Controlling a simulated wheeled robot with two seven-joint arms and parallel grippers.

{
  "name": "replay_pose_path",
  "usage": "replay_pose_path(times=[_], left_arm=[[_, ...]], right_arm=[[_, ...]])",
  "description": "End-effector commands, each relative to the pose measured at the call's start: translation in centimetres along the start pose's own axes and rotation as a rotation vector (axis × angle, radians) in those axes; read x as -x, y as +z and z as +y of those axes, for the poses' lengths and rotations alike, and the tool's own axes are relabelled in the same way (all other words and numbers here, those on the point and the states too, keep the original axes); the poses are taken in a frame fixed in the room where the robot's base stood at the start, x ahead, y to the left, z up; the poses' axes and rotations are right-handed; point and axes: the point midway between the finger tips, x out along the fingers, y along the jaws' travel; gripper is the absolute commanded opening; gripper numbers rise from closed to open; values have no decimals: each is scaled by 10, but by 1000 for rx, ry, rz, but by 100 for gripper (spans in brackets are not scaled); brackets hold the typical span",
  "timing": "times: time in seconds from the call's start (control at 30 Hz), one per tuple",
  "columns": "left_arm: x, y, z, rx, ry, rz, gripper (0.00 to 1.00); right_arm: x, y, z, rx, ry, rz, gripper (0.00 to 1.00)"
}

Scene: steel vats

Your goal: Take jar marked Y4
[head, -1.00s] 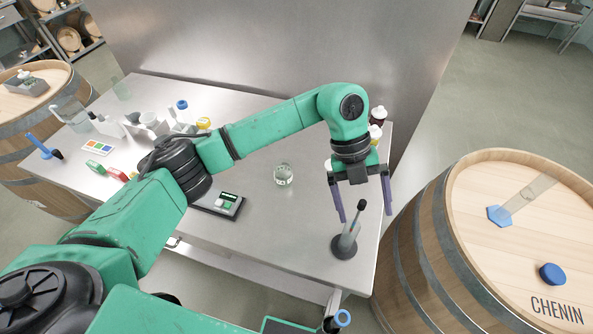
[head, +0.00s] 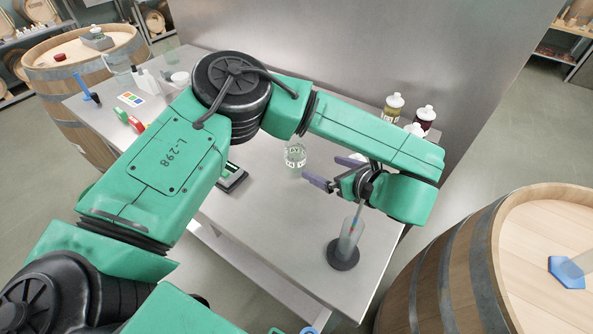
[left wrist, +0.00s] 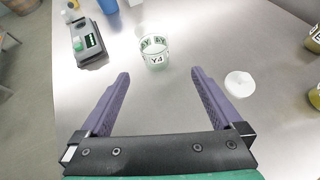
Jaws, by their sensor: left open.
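The small clear glass jar (head: 295,156) with a white label band stands upright on the steel table. In the left wrist view the jar (left wrist: 154,52) shows a label that reads as Y4, and it lies just beyond my fingertips. My left gripper (head: 328,172) is low over the table, to the right of the jar in the head view. In the left wrist view the left gripper (left wrist: 160,74) has its two purple fingers apart with nothing between them. The jar is apart from the fingers. My right gripper is not seen.
A cylinder on a dark round base (head: 343,254) stands near the table's front right edge, close to my left wrist. A scale (left wrist: 90,42) lies left of the jar. A white round lid or cap (left wrist: 239,84) is right of my fingers. Bottles (head: 393,107) stand behind my forearm.

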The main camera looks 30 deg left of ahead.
Motion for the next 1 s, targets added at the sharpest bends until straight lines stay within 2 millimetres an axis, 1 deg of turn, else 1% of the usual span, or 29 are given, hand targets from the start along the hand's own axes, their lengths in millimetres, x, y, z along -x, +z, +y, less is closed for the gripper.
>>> replay_pose_path(times=[0.03,0.07,0.17,0.23,0.3,0.4,0.43,0.5,0.57,0.67,0.77,0.8,0.83,0.87,0.93,1.0], left_arm=[[-10,-3,6,26,17,-63,100],[-13,0,10,39,28,-90,100],[-25,9,16,58,45,-124,100],[-39,13,18,58,51,-121,100],[-60,13,19,58,52,-117,100],[-86,14,20,57,51,-116,100],[-93,12,20,57,49,-115,100],[-103,14,19,57,45,-116,100],[-107,16,18,57,44,-118,100],[-119,13,17,56,45,-116,100],[-138,9,15,56,46,-115,100],[-144,12,15,56,48,-118,100],[-145,21,15,56,48,-121,100],[-149,23,15,54,47,-122,100],[-156,22,15,54,44,-121,100],[-158,21,14,54,42,-121,100]], right_arm=[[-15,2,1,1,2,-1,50],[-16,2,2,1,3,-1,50],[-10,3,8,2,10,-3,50],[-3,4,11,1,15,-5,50],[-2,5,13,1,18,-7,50],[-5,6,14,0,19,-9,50],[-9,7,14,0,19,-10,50],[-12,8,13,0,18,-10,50],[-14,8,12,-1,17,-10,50],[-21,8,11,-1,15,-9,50],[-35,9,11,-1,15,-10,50],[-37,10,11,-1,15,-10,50],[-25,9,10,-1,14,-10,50],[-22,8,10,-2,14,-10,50],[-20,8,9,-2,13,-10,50],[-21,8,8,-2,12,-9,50]])
